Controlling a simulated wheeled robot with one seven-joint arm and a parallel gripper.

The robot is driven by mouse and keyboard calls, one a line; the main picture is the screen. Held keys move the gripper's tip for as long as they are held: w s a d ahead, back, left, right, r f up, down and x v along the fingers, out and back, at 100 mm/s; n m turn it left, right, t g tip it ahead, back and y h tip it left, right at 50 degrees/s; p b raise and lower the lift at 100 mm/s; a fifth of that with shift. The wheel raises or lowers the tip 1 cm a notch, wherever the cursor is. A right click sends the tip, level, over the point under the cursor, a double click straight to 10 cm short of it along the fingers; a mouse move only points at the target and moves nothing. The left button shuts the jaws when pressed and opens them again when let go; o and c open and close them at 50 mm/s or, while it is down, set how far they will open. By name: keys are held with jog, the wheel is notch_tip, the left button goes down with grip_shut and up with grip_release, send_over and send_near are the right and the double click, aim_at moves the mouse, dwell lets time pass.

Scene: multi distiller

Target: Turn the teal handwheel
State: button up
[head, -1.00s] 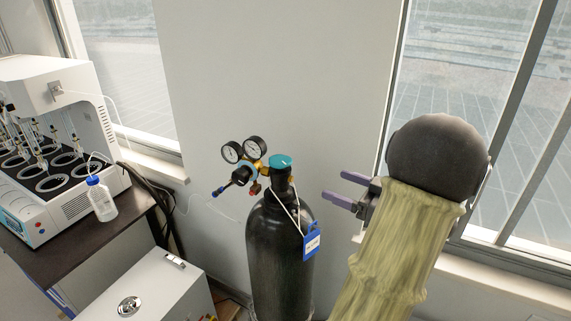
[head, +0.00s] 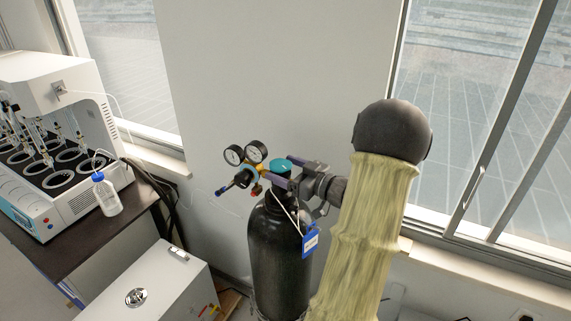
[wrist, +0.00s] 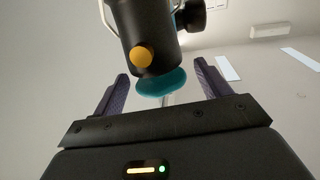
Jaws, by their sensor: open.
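The teal handwheel (head: 281,165) sits on top of the valve of a black gas cylinder (head: 279,255). In the wrist view the handwheel (wrist: 161,83) shows between my two purple fingers, partly behind a dark cylindrical part with a yellow round end (wrist: 142,56). My gripper (head: 283,172) is at the handwheel from the right in the head view. The fingers in the wrist view (wrist: 160,85) are spread, one on each side of the handwheel, with gaps visible. I cannot tell whether either finger touches it.
Two pressure gauges (head: 245,154) and a regulator with a blue-tipped knob (head: 225,187) stick out left of the valve. A blue tag (head: 310,240) hangs on the cylinder. A white box (head: 150,285) stands at the lower left, and the distiller (head: 60,140) is on a dark table.

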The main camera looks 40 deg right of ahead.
jog(key=shift+w, duration=0.15)
jog(key=shift+c, duration=0.5)
jog(key=c, duration=0.8)
